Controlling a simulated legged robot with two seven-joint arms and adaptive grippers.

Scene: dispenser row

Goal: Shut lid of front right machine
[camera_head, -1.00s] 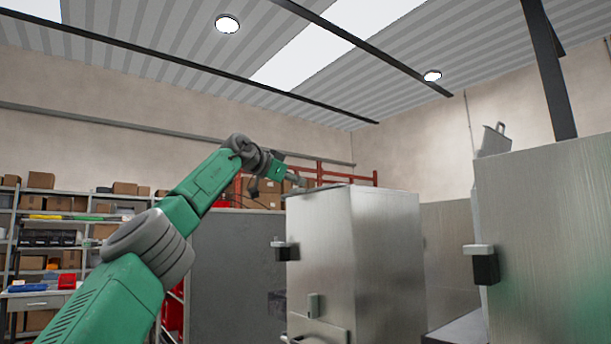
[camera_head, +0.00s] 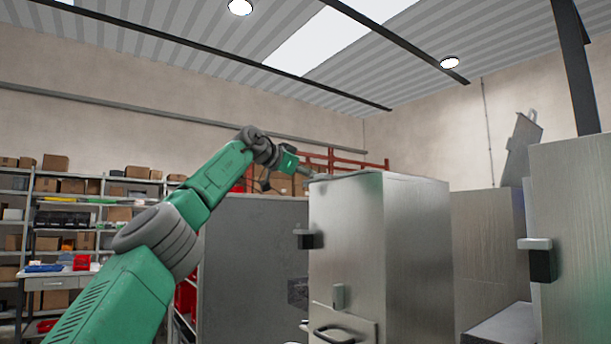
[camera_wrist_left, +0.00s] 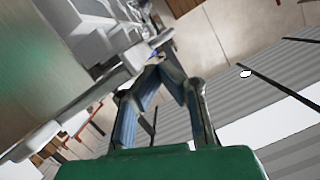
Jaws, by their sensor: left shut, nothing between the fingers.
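A tall brushed-metal machine (camera_head: 345,240) stands in the middle of the head view, with its top nearly edge-on. A second metal machine (camera_head: 575,220) is cut off by the right edge. A grey raised lid (camera_head: 523,148) stands tilted up above and behind its top left corner; which machine it belongs to I cannot tell. My left gripper (camera_head: 304,172) is at the top left edge of the middle machine, small and partly unclear. In the left wrist view its fingers (camera_wrist_left: 160,74) meet at the tips, with nothing held, close to grey metal parts (camera_wrist_left: 105,40). My right gripper is out of view.
Small dark-and-silver blocks jut from the middle machine (camera_head: 308,239) and the right machine (camera_head: 538,258). A grey panel (camera_head: 250,260) stands left of the middle machine. Shelves with boxes (camera_head: 80,200) line the left wall. A gap lies between the two machines.

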